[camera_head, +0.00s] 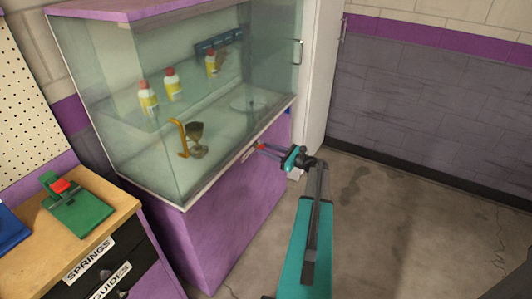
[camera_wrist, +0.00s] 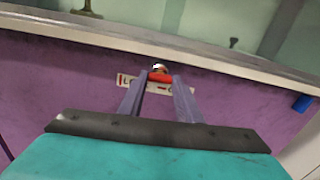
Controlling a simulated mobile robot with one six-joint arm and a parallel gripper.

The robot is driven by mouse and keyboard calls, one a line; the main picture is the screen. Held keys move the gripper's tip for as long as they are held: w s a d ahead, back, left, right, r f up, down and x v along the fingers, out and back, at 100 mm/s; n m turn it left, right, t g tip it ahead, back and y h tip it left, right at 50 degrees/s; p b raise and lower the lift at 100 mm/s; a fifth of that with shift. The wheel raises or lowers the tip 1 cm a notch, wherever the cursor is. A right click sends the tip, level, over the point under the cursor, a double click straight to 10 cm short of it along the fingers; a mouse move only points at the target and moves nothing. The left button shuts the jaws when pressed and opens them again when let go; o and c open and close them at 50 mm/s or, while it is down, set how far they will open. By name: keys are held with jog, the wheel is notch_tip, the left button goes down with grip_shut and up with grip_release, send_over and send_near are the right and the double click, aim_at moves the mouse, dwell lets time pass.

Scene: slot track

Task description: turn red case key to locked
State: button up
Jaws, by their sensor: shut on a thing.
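The red case key (camera_wrist: 160,76) sits at the lock on the purple front of the glass case, just under the case's pale ledge. My gripper (camera_wrist: 159,88) is shut on the key, with one finger on each side of it. A white label strip (camera_wrist: 128,80) with partly hidden lettering lies behind the fingers. In the head view the red key (camera_head: 261,147) shows small at the tip of my gripper (camera_head: 267,150). The key's exact turn angle cannot be told.
The glass case (camera_head: 150,130) holds several bottles and a small trophy-like item. A blue object (camera_wrist: 303,103) is on the case front at right in the wrist view. The floor at right is clear.

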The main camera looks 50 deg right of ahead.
jog(key=n+b, duration=0.2)
jog(key=b, duration=0.1)
jog(key=n+b, duration=0.2)
jog(key=b, duration=0.1)
jog(key=shift+a+f, duration=0.1)
jog(key=shift+f, duration=0.25)
jog(key=n+b, duration=0.5)
jog(key=b, duration=0.1)
jog(key=n+b, duration=0.5)
jog(key=b, duration=0.2)
jog(key=shift+n+b, duration=0.35)
jog(key=shift+n, duration=0.05)
jog(key=shift+r+n+b, duration=0.15)
jog(key=shift+n+b, duration=0.95)
jog(key=shift+b, duration=0.1)
jog(key=o, duration=1)
jog(key=shift+r, duration=0.15)
jog(key=shift+o, duration=0.2)
jog(key=shift+s, duration=0.1)
